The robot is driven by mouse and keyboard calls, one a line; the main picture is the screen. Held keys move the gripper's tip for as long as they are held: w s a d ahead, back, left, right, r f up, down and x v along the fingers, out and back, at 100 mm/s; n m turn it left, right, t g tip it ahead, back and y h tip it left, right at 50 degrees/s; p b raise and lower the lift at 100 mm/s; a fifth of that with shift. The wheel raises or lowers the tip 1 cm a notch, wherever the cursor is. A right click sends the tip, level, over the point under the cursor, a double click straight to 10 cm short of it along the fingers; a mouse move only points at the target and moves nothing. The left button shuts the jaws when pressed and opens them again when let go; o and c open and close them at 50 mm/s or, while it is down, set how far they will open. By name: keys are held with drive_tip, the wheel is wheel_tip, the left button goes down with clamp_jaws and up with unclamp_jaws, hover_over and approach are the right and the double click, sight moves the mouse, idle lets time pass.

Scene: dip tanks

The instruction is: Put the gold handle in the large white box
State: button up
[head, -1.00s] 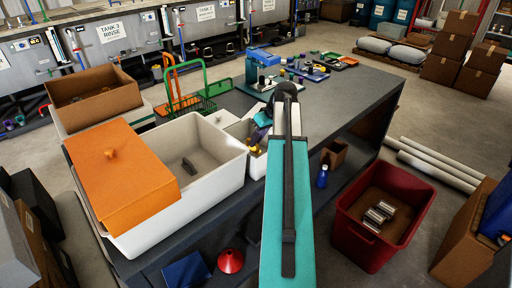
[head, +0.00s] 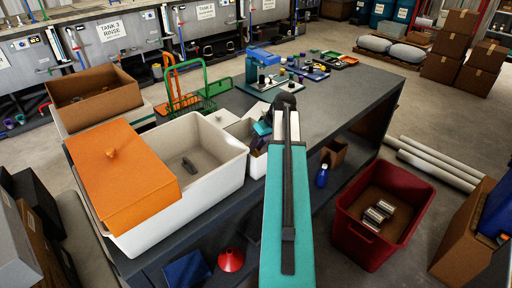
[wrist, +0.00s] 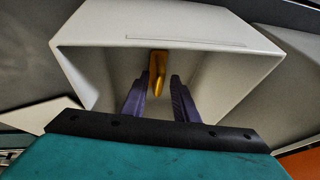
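The gold handle (wrist: 158,72) stands in a small white box (wrist: 90,45) in the wrist view, against its far wall. My gripper (wrist: 159,78) is open, its two purple fingers inside this box. The handle shows between the fingertips with gaps to both sides; whether it is level with them or a little beyond, I cannot tell. In the head view the small box (head: 236,130) is partly hidden by my arm. The large white box (head: 220,175) stands just left of it, with an orange cover (head: 122,180) over its left part and a dark grey piece (head: 189,165) inside.
A green wire basket (head: 190,108) and an open cardboard box (head: 95,95) stand behind the large box. A teal fixture (head: 260,68) and trays stand farther back on the dark table (head: 335,90). A red bin (head: 385,210) with metal parts is on the floor at right.

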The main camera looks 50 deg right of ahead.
drive_tip(key=shift+r, duration=0.2)
drive_tip(key=b+v, duration=0.2)
drive_tip(key=v, duration=1)
idle(0.4)
drive_tip(key=shift+s+f, duration=0.15)
idle(0.8)
